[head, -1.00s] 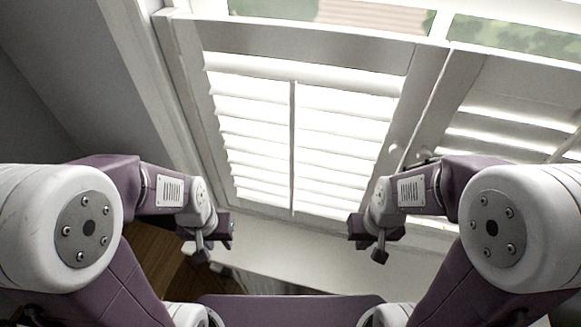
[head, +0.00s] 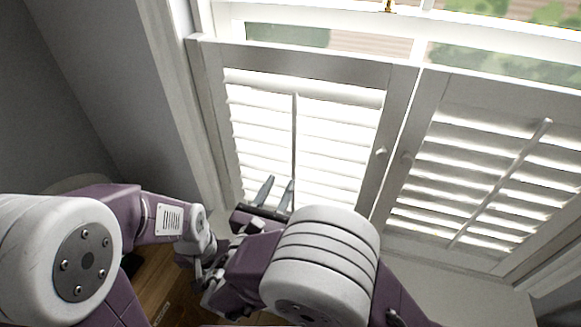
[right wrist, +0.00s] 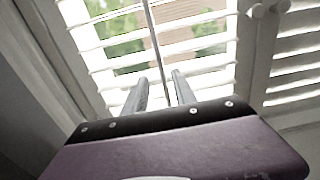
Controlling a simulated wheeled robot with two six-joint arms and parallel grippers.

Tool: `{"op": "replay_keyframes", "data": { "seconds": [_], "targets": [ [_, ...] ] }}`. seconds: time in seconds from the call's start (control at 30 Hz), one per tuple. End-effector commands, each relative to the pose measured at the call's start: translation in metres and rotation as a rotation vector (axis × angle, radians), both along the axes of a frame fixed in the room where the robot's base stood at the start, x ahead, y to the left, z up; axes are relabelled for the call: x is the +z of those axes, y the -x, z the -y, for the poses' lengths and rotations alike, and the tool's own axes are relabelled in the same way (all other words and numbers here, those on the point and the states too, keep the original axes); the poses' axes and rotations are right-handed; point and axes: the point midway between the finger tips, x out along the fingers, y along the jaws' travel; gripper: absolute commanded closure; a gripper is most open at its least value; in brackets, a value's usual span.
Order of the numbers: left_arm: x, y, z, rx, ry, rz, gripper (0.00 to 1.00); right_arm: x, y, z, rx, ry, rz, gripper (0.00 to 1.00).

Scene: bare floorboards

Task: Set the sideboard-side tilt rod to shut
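The left shutter panel has a thin upright tilt rod (head: 295,130); it also shows in the right wrist view (right wrist: 152,30). Its white slats are open, with greenery visible between them in the right wrist view. The right panel has its own tilt rod (head: 505,178), standing out at a slant. No sideboard is in view. My right gripper (head: 279,181) is open, its fingers pointing at the lower left panel. In the right wrist view the left panel's rod runs between the fingertips (right wrist: 160,77); contact cannot be told. My left gripper (head: 208,268) is low, partly hidden by my right arm.
A small round knob (head: 381,152) sits on the left panel's frame, with another knob (head: 406,158) on the right panel's frame. The grey wall (head: 95,90) closes off the left side. The window (head: 360,45) shows above the panels.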

Motion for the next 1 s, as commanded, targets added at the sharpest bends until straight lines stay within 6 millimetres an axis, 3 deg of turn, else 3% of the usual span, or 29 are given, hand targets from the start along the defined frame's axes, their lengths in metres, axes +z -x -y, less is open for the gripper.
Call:
{"op": "replay_keyframes", "data": {
  "seconds": [0.17, 0.6, 0.93, 1.0],
  "targets": [
    [0.003, 0.0, 0.0, 0.0, 0.0, 0.0, 0.67, 0.002, -0.005, 0.0, 0.004, 0.004, 0.005, 0.67],
    [0.03, 0.0, 0.0, 0.0, 0.0, 0.0, 0.67, 0.003, -0.08, 0.026, 0.001, 0.002, 0.002, 0.67],
    [0.03, 0.0, 0.0, 0.0, 0.0, 0.0, 0.67, 0.001, -0.086, 0.027, 0.003, -0.001, 0.001, 0.67],
    [0.03, 0.0, 0.0, 0.0, 0.0, 0.0, 0.67, 0.001, -0.086, 0.027, 0.003, -0.001, 0.001, 0.84]
  ]
}}
